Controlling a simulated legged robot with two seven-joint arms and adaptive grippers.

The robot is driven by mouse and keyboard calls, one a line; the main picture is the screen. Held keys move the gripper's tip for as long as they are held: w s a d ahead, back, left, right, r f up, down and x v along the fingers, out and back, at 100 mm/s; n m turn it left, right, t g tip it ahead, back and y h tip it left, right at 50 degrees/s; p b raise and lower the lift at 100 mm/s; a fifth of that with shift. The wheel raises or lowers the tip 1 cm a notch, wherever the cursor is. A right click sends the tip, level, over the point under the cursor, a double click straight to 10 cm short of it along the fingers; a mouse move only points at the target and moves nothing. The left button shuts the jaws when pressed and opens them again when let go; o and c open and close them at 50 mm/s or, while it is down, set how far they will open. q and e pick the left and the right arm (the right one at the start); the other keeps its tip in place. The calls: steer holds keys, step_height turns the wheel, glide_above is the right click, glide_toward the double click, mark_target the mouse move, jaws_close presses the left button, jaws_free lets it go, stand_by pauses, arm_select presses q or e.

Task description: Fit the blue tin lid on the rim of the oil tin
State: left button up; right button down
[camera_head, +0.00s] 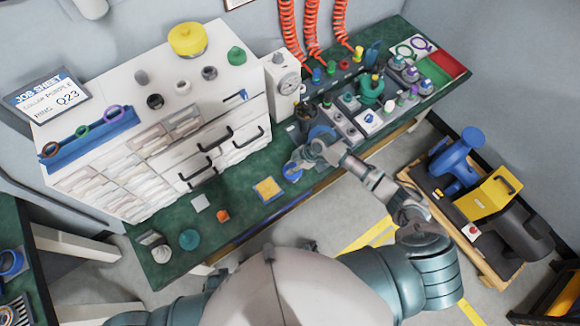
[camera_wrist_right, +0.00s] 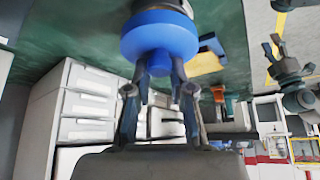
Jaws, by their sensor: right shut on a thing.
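The blue tin lid (camera_wrist_right: 145,35) fills the top middle of the right wrist view, with its round knob (camera_wrist_right: 154,64) toward me. My right gripper (camera_wrist_right: 158,72) is shut on that knob. A grey-white can (camera_head: 152,243) stands at the bench's left end and may be the oil tin. A silvery round thing (camera_wrist_right: 178,5) shows partly behind the lid in the wrist view; I cannot tell whether they touch.
A white drawer cabinet (camera_head: 130,165) stands along the bench's back. A yellow square (camera_head: 268,189), a grey plate (camera_head: 200,203), an orange piece (camera_head: 223,215) and a teal round piece (camera_head: 189,239) lie on the bench. Crowded fixtures (camera_head: 348,118) stand at the right.

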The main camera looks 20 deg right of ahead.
steer(key=shift+a, duration=0.15)
steer(key=shift+a+f, duration=0.1)
steer(key=shift+a, duration=0.15)
steer(key=shift+f+b, duration=0.2)
steer(key=shift+b, duration=0.1)
steer(key=shift+d+f, duration=0.3)
steer(key=shift+f, duration=0.1)
steer(key=shift+a+f+b, duration=0.2)
steer(key=shift+f+b, duration=0.25)
steer(key=shift+b, duration=0.1)
steer(key=shift+d+f+b, duration=0.1)
steer(key=shift+f+b, duration=0.2)
steer(key=shift+f, duration=0.05)
steer(key=c, duration=0.9)
jaws_free()
steer(key=shift+c, duration=0.2)
